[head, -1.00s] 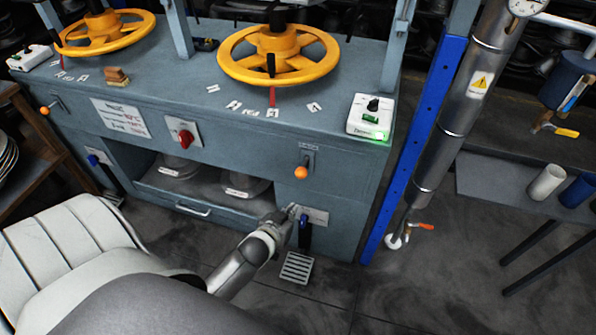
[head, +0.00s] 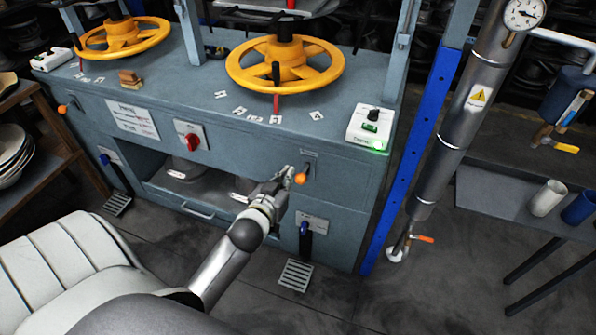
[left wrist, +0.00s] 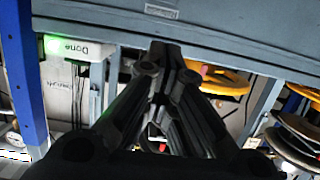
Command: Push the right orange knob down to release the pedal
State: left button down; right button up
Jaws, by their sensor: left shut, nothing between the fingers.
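The right orange knob (head: 301,179) is on the front of the grey-blue press cabinet (head: 345,185), below a small slot plate. My left gripper (head: 287,173) is shut and empty, just left of the knob in the head view. I cannot tell whether it touches it. The closed fingers (left wrist: 165,60) also show in the left wrist view, where I cannot make out the knob. The right pedal (head: 296,274) is a metal grate near the floor, under a blue lever (head: 305,240). My right gripper is not in view.
Yellow handwheels (head: 285,65) and a white control box (head: 371,122) with a green light sit on the cabinet top. A blue post (head: 415,155) and a steel pipe (head: 455,130) stand to the right. A second orange knob (head: 62,109) is at the far left.

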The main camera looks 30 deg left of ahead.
pick_arm(q)
send_over(304, 173)
jog(key=s, duration=0.4)
notch_tip(304, 173, down, 2)
jog(key=shift+w+f+b, duration=0.15)
jog(key=shift+w+f, duration=0.1)
jog(key=shift+f, duration=0.85)
jog(key=shift+w+f+b, duration=0.15)
jog(key=shift+w+f, duration=0.05)
jog(key=shift+f, duration=0.9)
jog(key=shift+f, duration=0.1)
